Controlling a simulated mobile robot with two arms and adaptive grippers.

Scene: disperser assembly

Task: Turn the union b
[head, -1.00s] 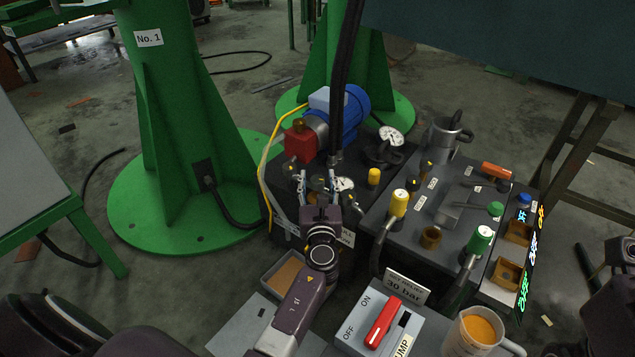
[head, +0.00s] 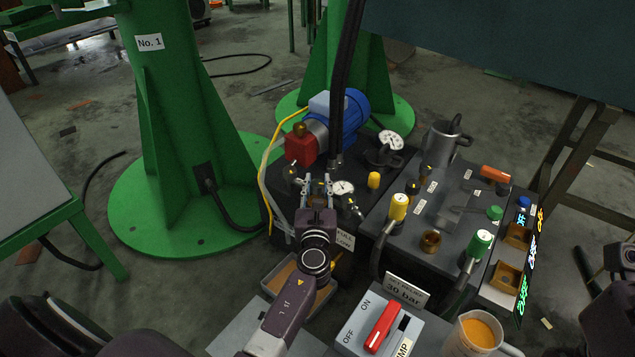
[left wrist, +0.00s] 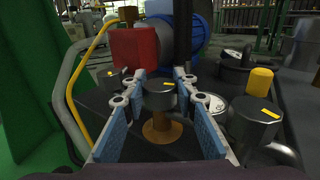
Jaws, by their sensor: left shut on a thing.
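A dark round cap with a yellow mark on a brass stem, which I take to be the union (left wrist: 160,97), stands upright between the blue-padded fingers in the left wrist view. No letter is readable on it. My left gripper (head: 318,182) is shut on it, with one finger on each side; in the head view the fingers largely hide it. Similar dark caps with yellow marks stand to its left (left wrist: 109,80) and right (left wrist: 254,119), outside the fingers. My right gripper is not in view; only dark parts of my right arm show at the right edge.
A red block (head: 300,146) and blue motor (head: 346,115) stand behind the gripper. Gauges (head: 343,188) and a yellow cap (head: 374,180) are close on the right. A pump switch box (head: 352,338), jug (head: 476,335) and tray (head: 278,280) are nearer. A black hose hangs behind.

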